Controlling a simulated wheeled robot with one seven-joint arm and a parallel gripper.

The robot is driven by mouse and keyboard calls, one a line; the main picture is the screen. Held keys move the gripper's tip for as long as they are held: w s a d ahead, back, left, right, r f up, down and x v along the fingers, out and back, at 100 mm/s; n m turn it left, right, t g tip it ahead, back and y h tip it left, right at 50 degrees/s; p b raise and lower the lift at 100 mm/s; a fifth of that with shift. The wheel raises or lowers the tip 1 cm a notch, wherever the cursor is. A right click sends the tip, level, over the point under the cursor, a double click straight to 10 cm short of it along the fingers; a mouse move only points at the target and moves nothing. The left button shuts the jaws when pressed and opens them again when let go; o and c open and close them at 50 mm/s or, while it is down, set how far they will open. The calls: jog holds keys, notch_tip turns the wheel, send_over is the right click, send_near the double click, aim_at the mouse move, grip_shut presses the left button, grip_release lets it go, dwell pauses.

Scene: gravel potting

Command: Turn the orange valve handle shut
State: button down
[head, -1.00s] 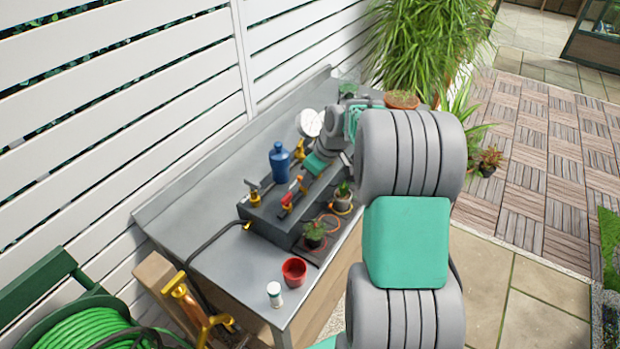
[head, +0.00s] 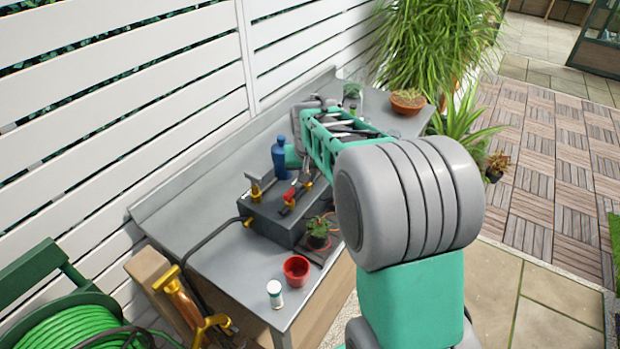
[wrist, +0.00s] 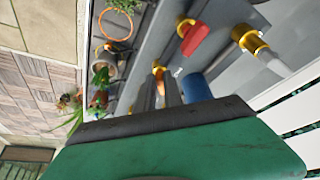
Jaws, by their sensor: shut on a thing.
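The orange valve handle (wrist: 161,88) sits on a brass valve (wrist: 158,67) in the wrist view, partly covered by a grey finger. My gripper (wrist: 170,92) is at this handle and shut on it; the far fingertip is hard to make out. In the head view my arm hides the orange handle, and only a bit of brass (head: 307,183) shows beside it. A red valve handle (head: 289,197) stands just left of it and shows in the wrist view (wrist: 193,39) too. A grey-handled brass valve (head: 255,190) is farther left.
The valves stand on a dark grey block (head: 270,220) on the metal bench (head: 215,265). A blue bottle (head: 279,160) stands close behind. A potted plant (head: 318,232), a red pot (head: 296,269) and a white jar (head: 275,293) are in front. The bench's left part is clear.

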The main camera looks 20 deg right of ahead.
jog(key=m, duration=0.1)
jog(key=m+h, duration=0.1)
jog(key=m, duration=0.1)
jog(key=shift+w+a+m+g+b, duration=0.25)
jog(key=shift+a+m+g+b, duration=0.05)
jog(key=shift+a+b, duration=0.1)
jog(key=shift+w+a+r+m+g+h, duration=0.15)
jog(key=shift+m+g+h, duration=0.2)
jog(key=shift+m, duration=0.65)
jog(key=shift+w+a+f+m+g+h, duration=0.1)
jog(key=shift+m+g+h, duration=0.2)
jog(key=shift+m, duration=0.7)
jog(key=c, duration=1.5)
grip_release()
jog(key=shift+o, duration=0.2)
jog(key=v, duration=0.7)
jog(key=shift+r, duration=0.35)
jog(key=shift+a, duration=0.1)
